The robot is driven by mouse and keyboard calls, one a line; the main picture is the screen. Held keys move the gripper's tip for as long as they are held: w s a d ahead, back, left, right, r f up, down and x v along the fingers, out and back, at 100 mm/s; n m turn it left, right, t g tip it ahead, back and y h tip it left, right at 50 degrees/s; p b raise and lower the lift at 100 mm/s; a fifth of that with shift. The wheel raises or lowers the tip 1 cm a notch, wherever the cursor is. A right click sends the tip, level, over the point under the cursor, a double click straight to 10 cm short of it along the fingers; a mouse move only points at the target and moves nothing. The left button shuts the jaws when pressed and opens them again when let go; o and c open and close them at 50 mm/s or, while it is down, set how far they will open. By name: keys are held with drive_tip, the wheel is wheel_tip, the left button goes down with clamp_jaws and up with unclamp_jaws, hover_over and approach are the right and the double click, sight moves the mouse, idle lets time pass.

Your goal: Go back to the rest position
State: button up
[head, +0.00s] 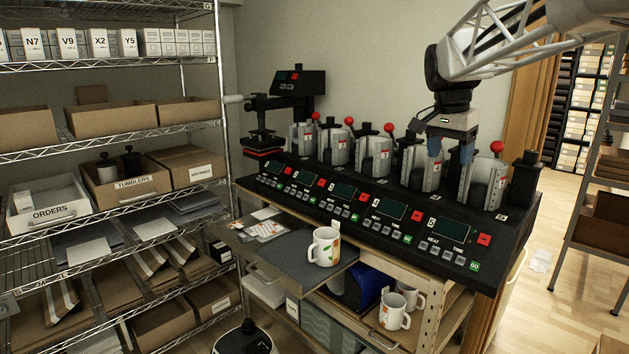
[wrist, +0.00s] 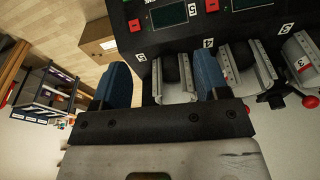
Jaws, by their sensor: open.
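My gripper (head: 451,152) is above the right end of the mug press in the head view, near the two rightmost clamps. Its blue fingers are apart in the wrist view (wrist: 166,88), with nothing held between them. The mug press (head: 385,205) is a long black machine with a row of silver clamps, red-knobbed levers and control panels. A white mug with an orange and green print (head: 324,247) stands upright on the grey pull-out tray (head: 290,255) in front of the press.
Two more mugs, a printed one (head: 393,311) and one behind it (head: 411,296), sit on the lower shelf. A flat press (head: 285,100) stands at the left end. Wire shelving (head: 225,120) with boxes fills the left side. Open floor (head: 540,300) lies at the right.

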drive_tip(key=s+a+f+n, duration=0.3)
drive_tip(key=s+f, duration=0.4)
drive_tip(key=s, duration=0.4)
drive_tip(key=s+a+f+n+t+y, duration=0.1)
drive_tip(key=s+a+f+n, duration=0.2)
drive_tip(key=s+f, duration=0.4)
drive_tip(key=s+a+f+n, duration=0.4)
drive_tip(key=s+f, duration=0.4)
drive_tip(key=s, duration=0.9)
drive_tip(key=shift+a+y, duration=0.3)
drive_tip(key=shift+a, duration=0.05)
